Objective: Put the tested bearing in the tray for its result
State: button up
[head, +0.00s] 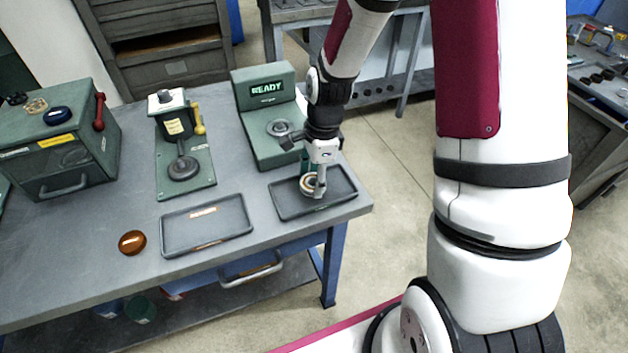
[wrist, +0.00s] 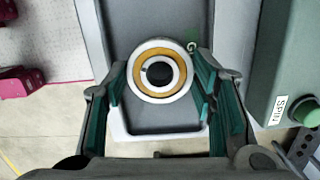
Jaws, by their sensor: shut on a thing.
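The bearing (head: 309,184) is a ring with a white outer race, a tan band and a dark bore; in the wrist view it (wrist: 160,96) lies between my finger pads. My gripper (head: 317,182) points down over the right tray (head: 342,197) and is shut on the bearing. I cannot tell whether the bearing touches the tray floor. The tray also shows below it in the wrist view (wrist: 120,20). The left tray (head: 178,240) is empty, with a small label at its back. The green tester (head: 250,112) behind the right tray reads READY.
A press-like green fixture (head: 172,140) stands behind the left tray. A green box with a red lever (head: 60,150) is at the far left. A round amber-brown piece (head: 132,242) lies left of the left tray. The tester's SPIN button (wrist: 305,112) is close at right in the wrist view.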

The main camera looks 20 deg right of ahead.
jog(key=shift+f, duration=0.75)
jog(key=o, duration=1.2)
jog(key=shift+f, duration=0.15)
notch_tip(320, 180, up, 12)
jog(key=d, duration=0.1)
jog(key=s+a+r+n+t+h, duration=0.1)
jog(key=s+r+n+t, duration=0.3)
jog(key=s+r+n, duration=1.3)
jog(key=s+n, duration=0.2)
jog(key=shift+s+r+t, duration=0.2)
jog(key=shift+s+t, duration=0.15)
jog(key=shift+t, duration=0.05)
